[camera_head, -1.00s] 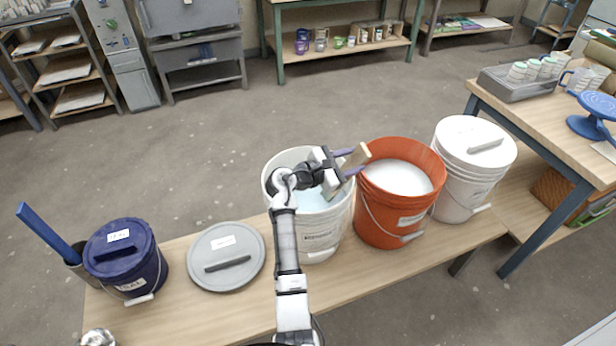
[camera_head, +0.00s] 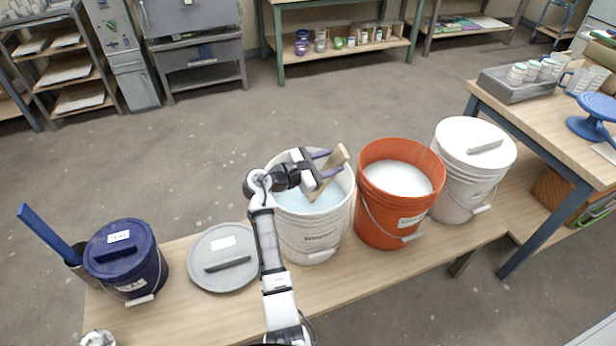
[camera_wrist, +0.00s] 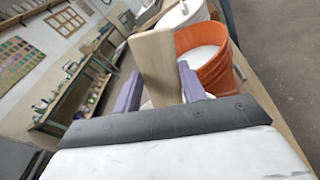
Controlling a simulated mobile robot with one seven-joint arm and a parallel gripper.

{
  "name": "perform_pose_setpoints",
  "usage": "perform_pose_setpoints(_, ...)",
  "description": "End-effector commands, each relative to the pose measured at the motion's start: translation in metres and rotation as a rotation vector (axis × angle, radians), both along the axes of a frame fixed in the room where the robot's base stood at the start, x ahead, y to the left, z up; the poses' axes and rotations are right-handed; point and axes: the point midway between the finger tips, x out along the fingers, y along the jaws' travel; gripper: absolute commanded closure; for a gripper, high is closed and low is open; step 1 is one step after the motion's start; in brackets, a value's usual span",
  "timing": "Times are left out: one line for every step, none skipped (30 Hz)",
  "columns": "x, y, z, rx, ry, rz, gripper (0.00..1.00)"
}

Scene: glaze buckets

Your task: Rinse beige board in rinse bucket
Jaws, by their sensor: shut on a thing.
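The beige board (camera_head: 337,161) is held between the purple fingers of my gripper (camera_head: 325,163). It is tilted, above the opening of the white rinse bucket (camera_head: 312,238), which holds pale blue water. In the head view the board's lower part is partly hidden by my gripper. The board (camera_wrist: 156,64) also shows in the wrist view, standing up between the two purple fingers of my gripper (camera_wrist: 158,85). Whether the board touches the water cannot be told.
An orange bucket (camera_head: 372,215) of white liquid stands just right of the rinse bucket, with a lidded white bucket (camera_head: 462,195) beyond. A grey lid (camera_head: 204,272) lies left on the bench (camera_head: 190,318). A lidded dark blue bucket (camera_head: 150,270) stands at the far left.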

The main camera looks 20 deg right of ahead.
Motion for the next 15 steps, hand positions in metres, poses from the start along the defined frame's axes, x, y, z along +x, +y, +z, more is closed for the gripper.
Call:
perform_pose_setpoints(-0.004,0.004,0.0,0.0,-0.001,0.002,0.91)
perform_pose_setpoints(-0.005,0.006,0.0,-0.002,-0.001,0.001,0.91)
perform_pose_setpoints(-0.008,0.008,0.0,-0.002,-0.001,0.001,0.91)
perform_pose_setpoints(-0.009,0.009,0.001,-0.002,-0.001,0.002,0.91)
perform_pose_setpoints(-0.009,0.009,0.001,-0.002,-0.001,0.001,0.91)
perform_pose_setpoints(-0.01,0.01,0.001,-0.002,-0.001,0.001,0.91)
perform_pose_setpoints(-0.01,0.01,0.001,-0.003,-0.001,0.001,0.91)
perform_pose_setpoints(-0.011,0.01,0.002,-0.003,-0.001,0.001,0.91)
perform_pose_setpoints(-0.011,0.009,0.004,-0.002,-0.002,0.001,0.91)
perform_pose_setpoints(-0.012,0.009,0.006,-0.002,-0.002,0.001,0.91)
perform_pose_setpoints(-0.012,0.008,0.008,-0.002,-0.004,0.001,0.91)
perform_pose_setpoints(-0.014,0.007,0.012,-0.002,-0.004,0.001,0.91)
perform_pose_setpoints(-0.015,0.007,0.015,-0.002,-0.004,0.001,0.91)
perform_pose_setpoints(-0.016,0.006,0.018,-0.002,-0.004,0.001,0.91)
perform_pose_setpoints(-0.017,0.005,0.022,-0.002,-0.005,0.001,0.91)
